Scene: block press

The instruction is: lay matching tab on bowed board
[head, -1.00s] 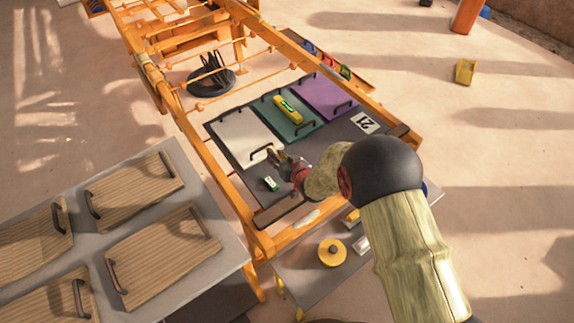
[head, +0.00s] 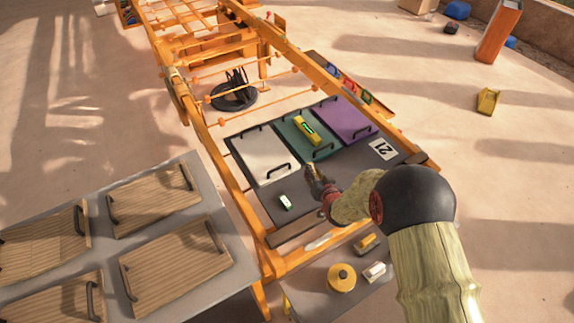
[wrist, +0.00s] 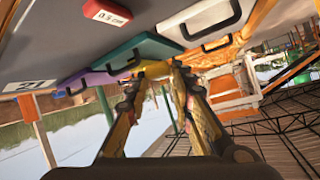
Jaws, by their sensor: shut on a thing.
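Three boards lie side by side on a dark grey panel (head: 355,170): white (head: 262,152), teal (head: 294,127) and purple (head: 343,115), each with black handles. A yellow level (head: 306,129) with a green window lies on the teal board. A small white tab (head: 285,202) lies on the bare panel. In the wrist view a tab (wrist: 107,15) reads "0.5 cm". My gripper (head: 312,172) is over the bare panel, near the teal board's front edge. It also shows in the wrist view (wrist: 160,72). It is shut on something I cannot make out. I cannot tell which board is bowed.
An orange frame (head: 240,190) surrounds the panel. A plate marked 21 (head: 383,149) is at its right. Blue, red (head: 350,84) and green pieces lie along the far side. A grey table with wooden boards (head: 178,268) stands at left. A yellow disc (head: 342,277) sits on the near shelf.

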